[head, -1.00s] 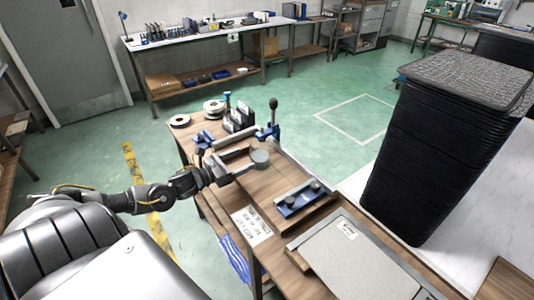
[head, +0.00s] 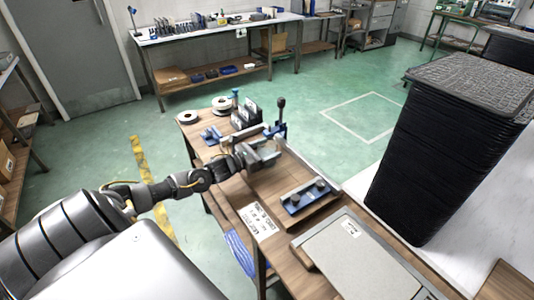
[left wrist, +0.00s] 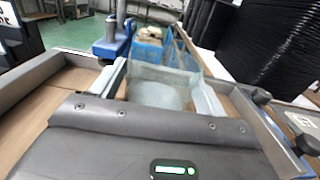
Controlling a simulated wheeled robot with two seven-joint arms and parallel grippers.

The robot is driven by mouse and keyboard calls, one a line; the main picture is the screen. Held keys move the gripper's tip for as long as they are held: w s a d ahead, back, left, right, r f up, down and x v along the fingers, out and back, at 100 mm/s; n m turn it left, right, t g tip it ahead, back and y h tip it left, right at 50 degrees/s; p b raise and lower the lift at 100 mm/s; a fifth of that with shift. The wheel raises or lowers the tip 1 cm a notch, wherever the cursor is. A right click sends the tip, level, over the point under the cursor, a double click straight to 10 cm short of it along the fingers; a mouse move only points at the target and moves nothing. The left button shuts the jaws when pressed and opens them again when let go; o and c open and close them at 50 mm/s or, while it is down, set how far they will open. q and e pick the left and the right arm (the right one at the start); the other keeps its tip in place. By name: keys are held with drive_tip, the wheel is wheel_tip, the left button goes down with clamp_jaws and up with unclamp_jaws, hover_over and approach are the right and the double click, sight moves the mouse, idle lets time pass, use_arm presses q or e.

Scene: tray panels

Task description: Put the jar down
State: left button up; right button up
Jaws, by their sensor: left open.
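The jar (left wrist: 158,97) is a pale grey, translucent round thing. In the left wrist view it shows between the two fingers of my left gripper (left wrist: 162,92). In the head view my left gripper (head: 266,155) is over the wooden bench, its fingers apart and around the jar's place; the jar is largely hidden there. My left gripper is open. I cannot tell whether a finger touches the jar. My right gripper is not in view.
A blue clamp stand with a dark knob (head: 281,115) stands close behind the gripper. A blue fixture with two knobs (head: 308,195) lies to the right. White rolls (head: 220,102) sit at the back left. A tall black stack (head: 445,150) rises at the right.

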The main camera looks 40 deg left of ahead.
use_arm(q)
drive_tip(key=shift+x, duration=0.95)
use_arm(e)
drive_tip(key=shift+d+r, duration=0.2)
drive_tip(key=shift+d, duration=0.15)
use_arm(q)
drive_tip(key=c, duration=1.1)
drive_tip(key=shift+c, duration=0.2)
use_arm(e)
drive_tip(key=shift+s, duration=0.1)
use_arm(q)
drive_tip(key=shift+r, duration=0.15)
